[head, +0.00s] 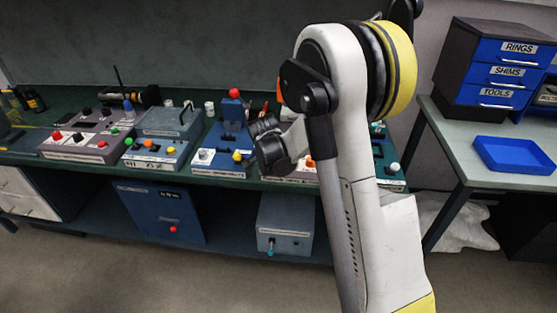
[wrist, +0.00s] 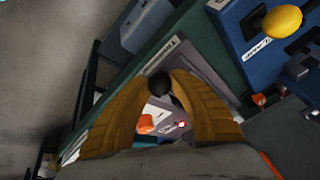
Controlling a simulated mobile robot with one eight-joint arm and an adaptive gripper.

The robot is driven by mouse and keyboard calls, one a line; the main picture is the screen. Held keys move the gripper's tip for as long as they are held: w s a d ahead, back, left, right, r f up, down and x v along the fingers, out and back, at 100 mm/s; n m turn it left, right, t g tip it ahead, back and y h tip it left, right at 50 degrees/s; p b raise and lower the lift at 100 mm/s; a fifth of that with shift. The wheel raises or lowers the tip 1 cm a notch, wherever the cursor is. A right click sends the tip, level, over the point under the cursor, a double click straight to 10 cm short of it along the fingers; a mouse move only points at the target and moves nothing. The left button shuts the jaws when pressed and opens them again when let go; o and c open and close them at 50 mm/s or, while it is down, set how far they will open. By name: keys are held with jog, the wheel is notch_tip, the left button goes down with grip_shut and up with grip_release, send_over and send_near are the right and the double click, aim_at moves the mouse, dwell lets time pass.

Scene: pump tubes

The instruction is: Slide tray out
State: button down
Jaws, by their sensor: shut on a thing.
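My gripper (wrist: 162,82) shows in the wrist view, its two ribbed yellow-brown fingers drawn together at the tips. It is shut on a dark round knob (wrist: 159,87) between the tips. Beyond the knob is a pale surface with an orange piece (wrist: 146,123) and a small red spot, partly framed by the fingers. I cannot tell from this which part is the sliding tray. In the head view my arm covers this part of the bench, and the fingers cannot be made out. An open blue tray (head: 515,155) lies on the side table at the right, away from my arm.
The green bench (head: 125,172) holds several control boxes with coloured knobs, including a blue one with a yellow knob (head: 238,156). It also shows in the wrist view with the yellow knob (wrist: 283,19). Below are a blue cabinet (head: 160,212) and a grey box (head: 285,228). The floor in front is clear.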

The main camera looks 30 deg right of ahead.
jog(key=shift+a, duration=0.1)
jog(key=c, duration=1.1)
grip_release()
jog(key=shift+s+r, duration=0.1)
jog(key=shift+r, duration=0.05)
jog(key=v, duration=1.1)
jog(key=shift+s+a+r, duration=0.15)
jog(key=shift+r, duration=0.2)
jog(key=s+a+r+n+t+y, duration=0.1)
jog(key=s+a+r+n, duration=0.1)
jog(key=s, duration=0.6)
jog(key=s+a+r+n+t+y, duration=0.1)
jog(key=s+a+r+n, duration=0.1)
jog(key=s+a+n, duration=0.2)
jog(key=s+a+r+n+t+y, duration=0.1)
jog(key=s+a+r+n, duration=0.2)
jog(key=s+n, duration=0.5)
jog(key=shift+s+a+t, duration=0.15)
jog(key=shift+s+a, duration=0.15)
jog(key=shift+s, duration=0.6)
jog(key=shift+s+a+t, duration=0.15)
jog(key=shift+s+a, duration=0.1)
jog(key=shift+s, duration=0.7)
